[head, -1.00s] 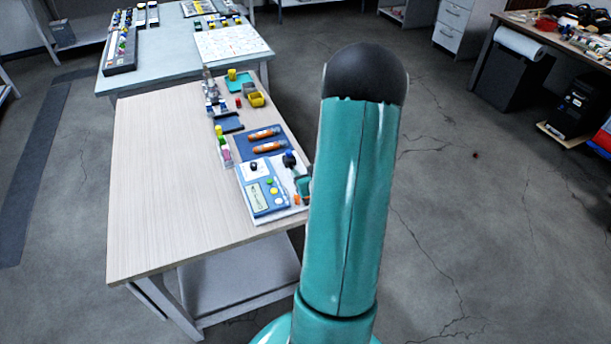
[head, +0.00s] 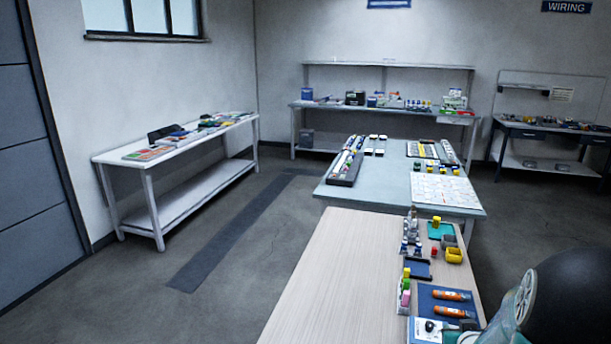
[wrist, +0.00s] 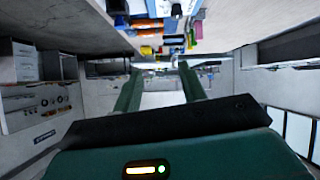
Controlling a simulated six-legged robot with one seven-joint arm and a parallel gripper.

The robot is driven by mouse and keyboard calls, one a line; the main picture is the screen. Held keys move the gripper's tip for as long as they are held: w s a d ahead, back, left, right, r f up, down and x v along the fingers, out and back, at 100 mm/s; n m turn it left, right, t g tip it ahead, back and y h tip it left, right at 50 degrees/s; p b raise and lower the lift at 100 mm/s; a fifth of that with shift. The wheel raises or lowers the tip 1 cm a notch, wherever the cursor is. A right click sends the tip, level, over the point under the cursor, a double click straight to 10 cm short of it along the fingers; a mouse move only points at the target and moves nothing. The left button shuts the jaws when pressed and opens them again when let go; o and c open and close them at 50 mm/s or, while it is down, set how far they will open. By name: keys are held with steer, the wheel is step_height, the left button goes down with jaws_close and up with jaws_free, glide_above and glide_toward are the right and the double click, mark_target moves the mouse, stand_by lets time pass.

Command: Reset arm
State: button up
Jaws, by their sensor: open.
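My gripper (wrist: 160,92) shows in the wrist view with its two green fingers apart and nothing between them. The wrist view is upside down, with the table's items along its top. In the head view my arm shows only as a dark rounded part and a teal part at the lower right corner; the gripper itself is out of that view. The arm partly hides the near right end of the wooden table (head: 335,270).
Orange cylinders (head: 451,295) lie on a blue mat, near a yellow bin (head: 454,255) and small coloured parts. A grey-blue table (head: 390,190) with trays stands behind. A white bench (head: 185,150) lines the left wall. The floor between is clear.

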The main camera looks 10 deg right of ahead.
steer(key=s+a+r+n+g+y, duration=0.1)
steer(key=a+r, duration=0.6)
steer(key=a, duration=0.3)
steer(key=a+r+n+g+y, duration=0.1)
steer(key=a+r, duration=0.5)
steer(key=a, duration=0.4)
steer(key=s+a+r+n+g+y, duration=0.1)
steer(key=s+a+r+y, duration=0.1)
steer(key=s+a, duration=0.4)
steer(key=s+a+r+n+g+y, duration=0.1)
steer(key=s+a+r, duration=0.1)
steer(key=s+a, duration=0.4)
steer(key=a, duration=0.2)
steer(key=shift+s+a+r+y, duration=0.15)
steer(key=shift+a+r+y, duration=0.15)
steer(key=shift+r+y, duration=0.1)
steer(key=shift+d, duration=0.1)
